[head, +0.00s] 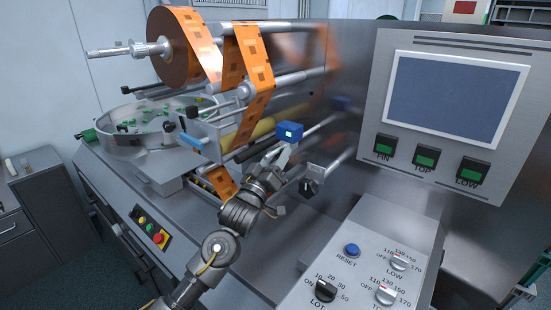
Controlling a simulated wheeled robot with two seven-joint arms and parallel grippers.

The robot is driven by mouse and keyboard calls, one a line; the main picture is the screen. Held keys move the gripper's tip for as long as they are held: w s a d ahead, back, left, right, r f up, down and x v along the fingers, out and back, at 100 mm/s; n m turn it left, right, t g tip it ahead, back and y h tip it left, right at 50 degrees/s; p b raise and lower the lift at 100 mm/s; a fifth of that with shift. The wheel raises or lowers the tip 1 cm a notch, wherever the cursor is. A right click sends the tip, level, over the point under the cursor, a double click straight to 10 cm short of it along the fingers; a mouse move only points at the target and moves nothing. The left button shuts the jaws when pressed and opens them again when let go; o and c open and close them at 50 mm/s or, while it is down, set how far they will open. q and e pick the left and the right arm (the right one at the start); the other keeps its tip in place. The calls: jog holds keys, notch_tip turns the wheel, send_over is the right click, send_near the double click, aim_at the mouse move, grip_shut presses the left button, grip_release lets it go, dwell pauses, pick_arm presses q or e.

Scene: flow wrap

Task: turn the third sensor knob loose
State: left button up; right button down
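A blue sensor (290,131) with a lit green display sits at the end of a bar in front of the orange film. My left gripper (286,155) is just below this sensor, close to it. Its fingers are small and partly overlap the sensor mount, so I cannot tell whether they are open or shut, or whether they touch a knob. A black knob (307,187) with a pale mark is to the right of and below my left gripper, on a rod end. I cannot make out which one is the third sensor. My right gripper is not clearly visible.
An orange film roll (188,45) and metal rollers stand above the gripper. A round feeder bowl (150,130) is at left. A control panel (370,265) with knobs is at lower right, below a screen (445,98). Coloured buttons (150,227) sit on the machine's front edge.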

pick_arm(q)
jog(key=b+v, duration=0.4)
jog(key=v, duration=0.7)
jog(key=shift+r, duration=0.1)
